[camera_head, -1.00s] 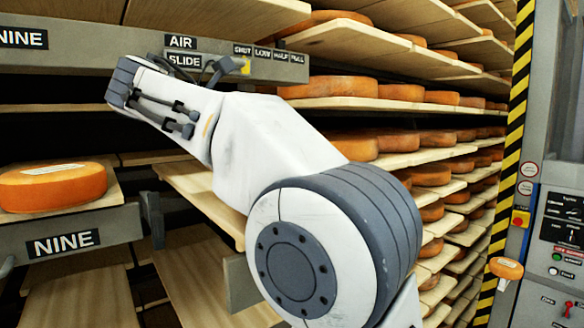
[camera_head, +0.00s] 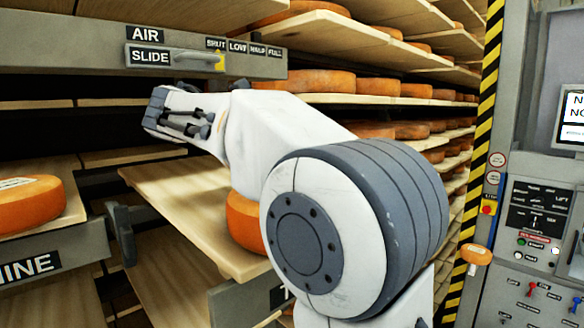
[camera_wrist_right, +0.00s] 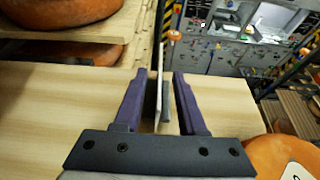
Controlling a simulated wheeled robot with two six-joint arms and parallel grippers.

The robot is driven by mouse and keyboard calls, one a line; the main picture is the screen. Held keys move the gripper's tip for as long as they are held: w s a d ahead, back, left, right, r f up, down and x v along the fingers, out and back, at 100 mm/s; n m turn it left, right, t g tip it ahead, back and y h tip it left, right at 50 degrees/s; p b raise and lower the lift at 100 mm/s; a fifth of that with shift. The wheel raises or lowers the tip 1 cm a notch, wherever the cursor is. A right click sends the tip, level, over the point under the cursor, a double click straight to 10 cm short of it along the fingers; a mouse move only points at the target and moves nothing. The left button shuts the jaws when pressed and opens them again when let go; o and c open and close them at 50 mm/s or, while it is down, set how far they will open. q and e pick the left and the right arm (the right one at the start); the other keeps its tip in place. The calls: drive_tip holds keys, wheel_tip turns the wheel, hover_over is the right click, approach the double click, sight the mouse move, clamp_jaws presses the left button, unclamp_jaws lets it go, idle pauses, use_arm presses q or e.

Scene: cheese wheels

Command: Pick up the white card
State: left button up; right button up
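My right arm comes in from the lower right in the head view, with its wrist end (camera_head: 185,118) in front of the rack. Its fingers are not clear there. In the right wrist view my right gripper (camera_wrist_right: 158,85) has its two purple fingers on either side of a thin pale strip, which looks like the white card (camera_wrist_right: 159,62) seen edge-on. The pads appear closed on it, and it sticks out past the fingertips. The card's face is not visible. My left gripper is not in view.
A wooden shelf board (camera_head: 185,205) lies below the wrist, with an orange cheese wheel (camera_head: 243,222) partly behind my arm. A labelled wheel (camera_head: 32,207) is at the left. The sign rail (camera_head: 80,58) runs above. A control panel (camera_head: 530,225) stands at the right.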

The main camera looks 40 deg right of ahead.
drive_tip(key=shift+x, duration=0.8)
clamp_jaws()
idle(0.8)
